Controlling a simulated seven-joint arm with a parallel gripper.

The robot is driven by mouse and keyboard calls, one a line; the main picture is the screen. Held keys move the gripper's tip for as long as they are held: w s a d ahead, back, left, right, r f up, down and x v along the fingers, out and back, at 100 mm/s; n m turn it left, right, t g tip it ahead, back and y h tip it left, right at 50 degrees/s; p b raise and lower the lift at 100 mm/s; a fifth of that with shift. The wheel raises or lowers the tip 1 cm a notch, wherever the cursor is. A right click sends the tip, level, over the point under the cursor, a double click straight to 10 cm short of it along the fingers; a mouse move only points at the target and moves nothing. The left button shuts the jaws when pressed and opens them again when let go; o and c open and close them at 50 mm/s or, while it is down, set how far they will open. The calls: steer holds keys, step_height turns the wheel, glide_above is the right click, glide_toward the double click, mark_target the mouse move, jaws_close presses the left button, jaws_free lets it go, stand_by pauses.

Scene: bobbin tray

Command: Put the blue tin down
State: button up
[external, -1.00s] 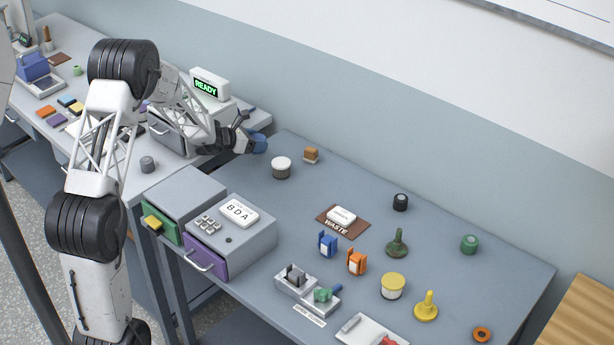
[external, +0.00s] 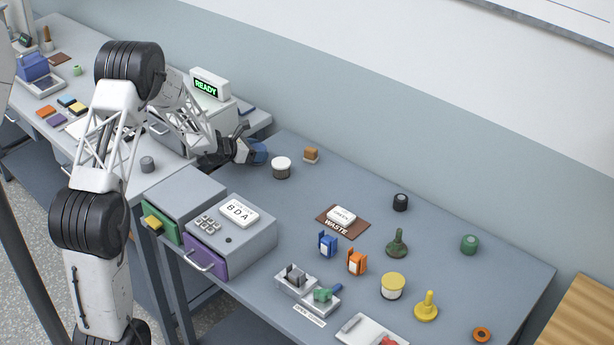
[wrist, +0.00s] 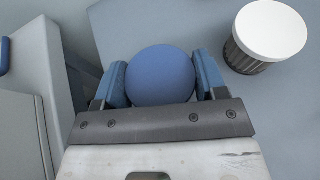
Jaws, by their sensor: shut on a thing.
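The blue tin (wrist: 161,76) is round with a flat blue top and sits between the two blue-padded fingers of my gripper (wrist: 166,82) in the wrist view. My gripper is shut on it. In the external view my gripper (external: 250,153) is low over the left back part of the grey table, and the blue tin (external: 259,154) shows partly at its tip. I cannot tell whether the tin's underside touches the table.
A white-lidded dark tin (external: 281,167) stands close on the right, also in the wrist view (wrist: 271,31). The READY machine (external: 208,88) is at the left. Drawer boxes (external: 232,228) stand in front. Table between them is clear.

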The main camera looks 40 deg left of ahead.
steer(key=shift+f, duration=0.15)
steer(key=o, duration=1)
steer(key=shift+r, duration=0.2)
steer(key=shift+s+a+r, duration=0.2)
steer(key=shift+s+r, duration=0.05)
steer(key=shift+s, duration=0.4)
steer(key=v, duration=0.4)
steer(key=shift+w, duration=0.1)
steer(key=shift+w+r, duration=0.1)
steer(key=shift+r, duration=3.35)
steer(key=shift+d, duration=0.1)
